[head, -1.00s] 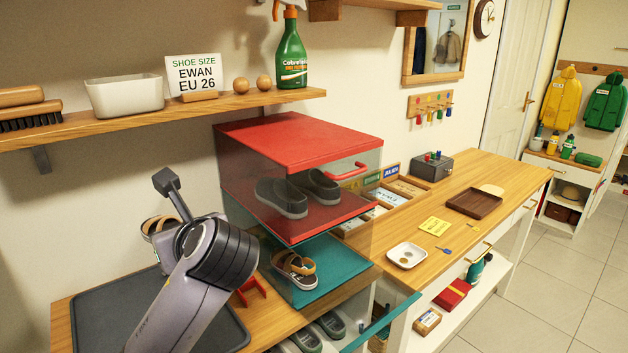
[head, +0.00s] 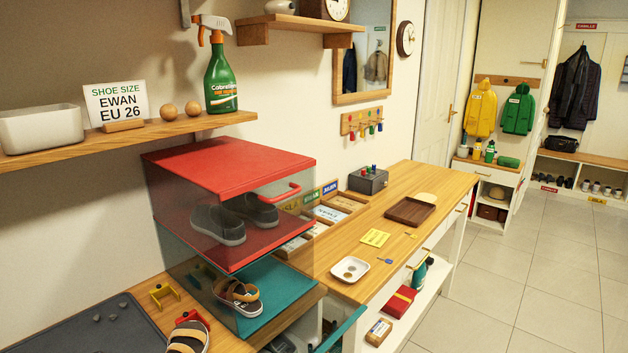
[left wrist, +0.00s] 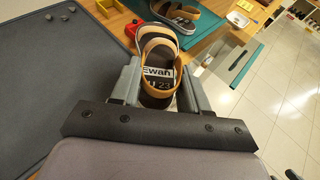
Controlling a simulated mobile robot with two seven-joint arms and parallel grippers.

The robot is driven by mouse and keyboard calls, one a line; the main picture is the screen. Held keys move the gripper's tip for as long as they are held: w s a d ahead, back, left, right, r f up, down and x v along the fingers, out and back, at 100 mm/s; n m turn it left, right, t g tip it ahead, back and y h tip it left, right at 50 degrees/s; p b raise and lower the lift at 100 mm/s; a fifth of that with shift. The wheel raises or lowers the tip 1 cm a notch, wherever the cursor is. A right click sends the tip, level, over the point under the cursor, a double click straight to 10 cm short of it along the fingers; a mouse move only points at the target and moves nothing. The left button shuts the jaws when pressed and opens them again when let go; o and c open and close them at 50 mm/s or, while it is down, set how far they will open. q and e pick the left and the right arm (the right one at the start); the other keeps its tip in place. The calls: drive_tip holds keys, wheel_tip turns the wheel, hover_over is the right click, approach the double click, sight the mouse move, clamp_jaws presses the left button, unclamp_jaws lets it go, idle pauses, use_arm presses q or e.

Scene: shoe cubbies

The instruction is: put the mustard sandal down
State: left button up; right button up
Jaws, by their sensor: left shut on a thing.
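The mustard sandal (left wrist: 160,52), with tan-yellow straps and a dark insole marked "Ewan" and 23, is between the fingers of my left gripper (left wrist: 160,88) in the left wrist view. The gripper is shut on it. In the head view this sandal (head: 187,338) shows at the bottom left edge, by the wooden top. I cannot tell whether its sole touches anything. A similar sandal (head: 239,296) lies in the teal lower cubby (head: 272,275); it also shows in the left wrist view (left wrist: 180,13). My right gripper is in neither view.
A dark grey mat (head: 85,330) covers the wooden top at left. A red bracket (head: 192,317) and a yellow bracket (head: 161,293) stand beside the cubbies. Grey shoes (head: 217,224) sit in the red upper cubby (head: 230,165). A teal panel (head: 340,332) sticks out low at right.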

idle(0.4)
use_arm(q)
drive_tip(key=w+a+r+n+g+y, duration=0.5)
drive_tip(key=a+r+n+y, duration=0.3)
drive_tip(key=r, duration=0.5)
drive_tip(key=w+n+y, duration=0.1)
drive_tip(key=n+y, duration=0.1)
drive_tip(key=shift+a+r+y, duration=0.15)
drive_tip(key=shift+a+y, duration=0.05)
drive_tip(key=shift+y, duration=0.2)
drive_tip(key=shift+w, duration=0.1)
wheel_tip(320, 180, down, 16)
drive_tip(key=shift+f+b, duration=0.25)
drive_tip(key=shift+b, duration=0.95)
wheel_tip(320, 180, down, 3)
drive_tip(key=shift+r+p, duration=0.15)
drive_tip(key=shift+p, duration=0.6)
drive_tip(key=shift+f, duration=0.25)
drive_tip(key=shift+f, duration=0.15)
